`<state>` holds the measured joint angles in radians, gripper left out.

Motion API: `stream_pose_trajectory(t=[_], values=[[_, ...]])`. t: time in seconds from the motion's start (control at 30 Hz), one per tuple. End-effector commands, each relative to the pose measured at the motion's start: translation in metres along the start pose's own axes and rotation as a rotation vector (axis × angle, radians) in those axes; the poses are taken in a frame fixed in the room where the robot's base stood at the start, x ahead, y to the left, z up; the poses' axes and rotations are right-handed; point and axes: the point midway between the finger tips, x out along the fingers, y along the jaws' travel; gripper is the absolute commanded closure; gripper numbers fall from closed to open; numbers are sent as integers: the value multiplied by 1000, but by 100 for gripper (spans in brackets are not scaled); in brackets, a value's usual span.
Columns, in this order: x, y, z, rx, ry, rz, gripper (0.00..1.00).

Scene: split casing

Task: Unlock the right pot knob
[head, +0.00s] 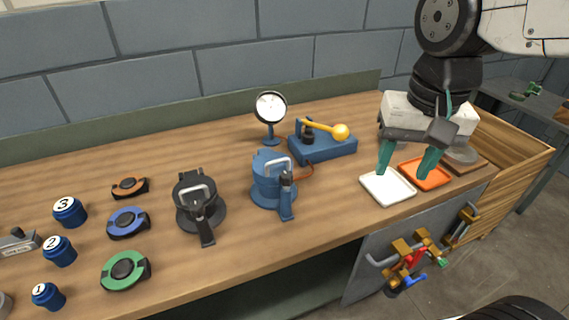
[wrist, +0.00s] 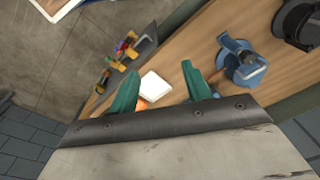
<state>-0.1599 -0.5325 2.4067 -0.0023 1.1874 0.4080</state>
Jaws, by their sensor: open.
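The right pot (head: 268,182) is blue with a grey bail-like handle on top. A blue knob or lever (head: 286,197) stands at its front right side; its lock state cannot be told. The blue pot also shows at the upper right in the wrist view (wrist: 238,60). The left pot (head: 196,205) is black with a similar front lever. My gripper (head: 403,173) is open and empty, its green fingers pointing down above the white tray and orange tray, well to the right of the blue pot. The open fingers also show in the wrist view (wrist: 160,88).
A white tray (head: 386,188) and an orange tray (head: 436,178) lie below my gripper. A blue box with a yellow-knobbed lever (head: 326,148) and a gauge (head: 271,108) stand behind the pot. Coloured discs (head: 128,223) and numbered blue cans (head: 69,212) lie left. Valves (head: 410,257) are on the front panel.

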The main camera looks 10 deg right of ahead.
Motion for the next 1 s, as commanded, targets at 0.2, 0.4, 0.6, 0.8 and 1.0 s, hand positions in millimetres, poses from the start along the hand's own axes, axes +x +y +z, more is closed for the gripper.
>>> stream_pose_trajectory(t=[0.2,0.4,0.6,0.8,1.0], values=[[13,-93,-57,292,-47,21,51],[34,-162,-76,490,-62,43,51],[47,-190,-80,569,-64,51,51],[74,-190,-77,574,-66,54,51],[104,-189,-74,573,-66,53,51]])
